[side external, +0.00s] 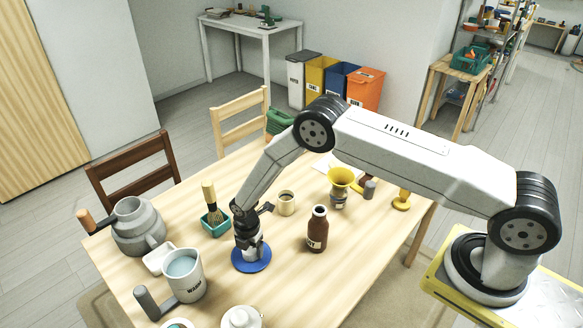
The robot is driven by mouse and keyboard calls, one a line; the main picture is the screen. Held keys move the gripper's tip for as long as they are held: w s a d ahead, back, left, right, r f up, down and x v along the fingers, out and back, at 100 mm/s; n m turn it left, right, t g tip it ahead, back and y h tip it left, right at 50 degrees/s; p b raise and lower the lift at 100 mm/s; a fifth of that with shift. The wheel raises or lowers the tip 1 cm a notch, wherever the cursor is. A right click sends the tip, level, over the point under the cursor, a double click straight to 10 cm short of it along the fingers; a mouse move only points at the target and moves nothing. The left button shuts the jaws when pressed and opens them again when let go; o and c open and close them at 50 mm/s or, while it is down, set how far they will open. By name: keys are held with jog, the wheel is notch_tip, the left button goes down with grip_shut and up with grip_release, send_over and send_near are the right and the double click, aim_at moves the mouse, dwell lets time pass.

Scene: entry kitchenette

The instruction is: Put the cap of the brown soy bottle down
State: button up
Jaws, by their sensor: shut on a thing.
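The brown soy bottle (317,232) stands upright on the wooden table, its neck open at the top with no cap on it. My gripper (250,248) points down over a round blue disc (251,264) lying flat on the table, left of the bottle. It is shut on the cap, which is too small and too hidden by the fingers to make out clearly. I cannot tell whether the cap touches the disc.
Close by are a green holder (216,227) with a brush, a beige cup (287,203) and a yellow-topped grey container (340,190). A white mug (184,272), grey kettle (138,232) and white lidded pot (241,318) stand left and front. Bare table lies right of the disc.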

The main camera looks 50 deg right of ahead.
aim_at(251, 248)
jog(key=shift+f, duration=0.15)
jog(key=o, duration=1.1)
jog(key=shift+o, duration=0.2)
notch_tip(251, 248, up, 12)
jog(key=shift+r, duration=0.2)
dwell(0.5)
